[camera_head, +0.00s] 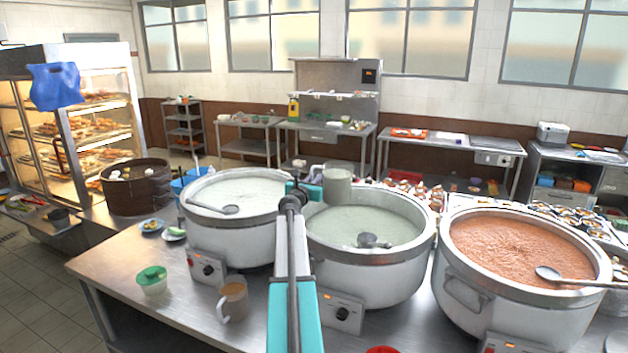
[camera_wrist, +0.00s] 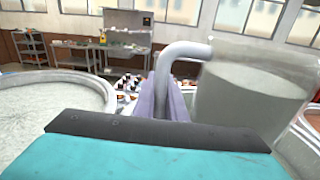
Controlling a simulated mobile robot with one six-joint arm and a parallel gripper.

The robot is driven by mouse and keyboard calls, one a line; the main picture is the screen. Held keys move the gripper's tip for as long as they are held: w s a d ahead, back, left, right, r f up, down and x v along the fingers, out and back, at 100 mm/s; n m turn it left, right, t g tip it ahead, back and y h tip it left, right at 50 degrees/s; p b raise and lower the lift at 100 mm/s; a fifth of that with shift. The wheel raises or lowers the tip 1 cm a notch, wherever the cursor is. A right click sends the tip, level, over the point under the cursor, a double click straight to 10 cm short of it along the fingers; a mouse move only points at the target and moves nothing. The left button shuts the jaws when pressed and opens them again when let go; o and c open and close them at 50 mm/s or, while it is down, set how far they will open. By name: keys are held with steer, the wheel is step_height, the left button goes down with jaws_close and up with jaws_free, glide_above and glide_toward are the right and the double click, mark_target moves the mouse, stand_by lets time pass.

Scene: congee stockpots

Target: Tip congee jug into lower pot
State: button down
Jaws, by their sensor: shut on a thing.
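My gripper (camera_head: 314,190) is shut on the handle of a translucent jug (camera_head: 338,184). In the wrist view the handle (camera_wrist: 186,50) runs between the fingers, and the jug (camera_wrist: 250,95) holds pale congee. The jug looks about upright, above the back left part of the middle pot (camera_head: 385,275). That pot holds pale greenish congee (camera_head: 350,222), its surface below the rim, with a ladle (camera_head: 372,241) in it. The left pot (camera_head: 238,245) holds whiter congee (camera_head: 240,188) closer to its rim, with another ladle (camera_head: 226,209). My arm hides part of both pots.
A right pot (camera_head: 520,310) holds orange-red food with a ladle (camera_head: 565,278). A bamboo steamer (camera_head: 136,190) stands at left. Bowls and small jars crowd behind the pots.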

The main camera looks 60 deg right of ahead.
mark_target(336, 169)
steer(key=shift+f+b, duration=2.1)
steer(key=shift+f, duration=0.35)
steer(key=shift+w+r+m, duration=0.1)
steer(key=shift+r+m, duration=0.4)
steer(key=shift+r, duration=0.15)
steer(key=shift+r, duration=0.2)
steer(key=shift+s+d+r+m+b, duration=0.15)
steer(key=shift+s+r+m+b, duration=1.1)
steer(key=shift+m, duration=1.2)
steer(key=shift+s+d+r+m+b, duration=0.1)
steer(key=shift+s+r+m+b, duration=1.15)
steer(key=shift+m, duration=1.25)
steer(key=shift+s+d+r+m+b, duration=0.15)
steer(key=shift+s+r+m+b, duration=1.1)
steer(key=shift+m, duration=1.2)
